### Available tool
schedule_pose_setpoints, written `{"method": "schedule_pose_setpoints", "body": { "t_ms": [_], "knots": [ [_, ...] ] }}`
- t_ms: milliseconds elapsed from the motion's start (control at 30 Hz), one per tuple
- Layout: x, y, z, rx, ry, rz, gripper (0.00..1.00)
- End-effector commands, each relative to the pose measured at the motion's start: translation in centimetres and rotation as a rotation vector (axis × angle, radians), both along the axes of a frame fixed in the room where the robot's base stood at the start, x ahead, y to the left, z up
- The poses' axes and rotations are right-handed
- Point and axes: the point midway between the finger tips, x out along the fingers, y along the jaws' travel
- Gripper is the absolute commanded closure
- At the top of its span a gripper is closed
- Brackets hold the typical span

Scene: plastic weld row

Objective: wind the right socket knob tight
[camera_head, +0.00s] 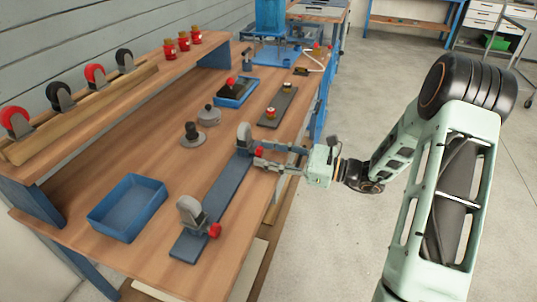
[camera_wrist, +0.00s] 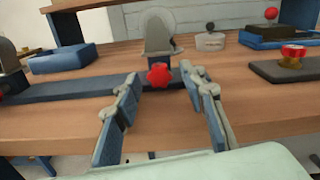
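A long dark-blue bar (camera_head: 217,200) on the bench carries two grey sockets, each with a red knob. The right socket (camera_head: 244,136) has its red knob (camera_head: 259,152) facing my gripper; in the wrist view this knob (camera_wrist: 158,75) is lobed and sits below the rounded grey socket (camera_wrist: 159,32). My gripper (camera_head: 262,154) is open, with one finger to each side of this knob in the picture. I see gaps between the fingers and the knob; whether the tips reach past it, I cannot tell. The left socket (camera_head: 190,211) has its own red knob (camera_head: 215,231).
A blue tray (camera_head: 128,207) stands left of the bar. Behind the bar are a dark round piece (camera_head: 192,134) and a grey round piece (camera_head: 209,115). A dark plate (camera_head: 278,107) with brass-and-red fittings lies farther right. Bare wood lies in front of the bar.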

Motion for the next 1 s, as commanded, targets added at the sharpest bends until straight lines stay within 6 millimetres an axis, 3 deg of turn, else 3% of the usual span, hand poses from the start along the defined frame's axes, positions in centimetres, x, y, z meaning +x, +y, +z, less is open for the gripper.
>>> {"method": "schedule_pose_setpoints", "body": {
  "t_ms": [67, 400, 733, 1000],
  "knots": [
    [-0.01, -0.01, 0.01, 0.0, 0.0, 0.0, 0.64],
    [-0.01, -0.03, 0.0, 0.0, 0.0, 0.0, 1.0],
    [-0.04, -0.03, 0.28, 0.019, 0.045, 0.0, 1.0],
    [-0.04, -0.03, 0.52, 0.084, 0.205, 0.0, 1.0]
  ]
}}
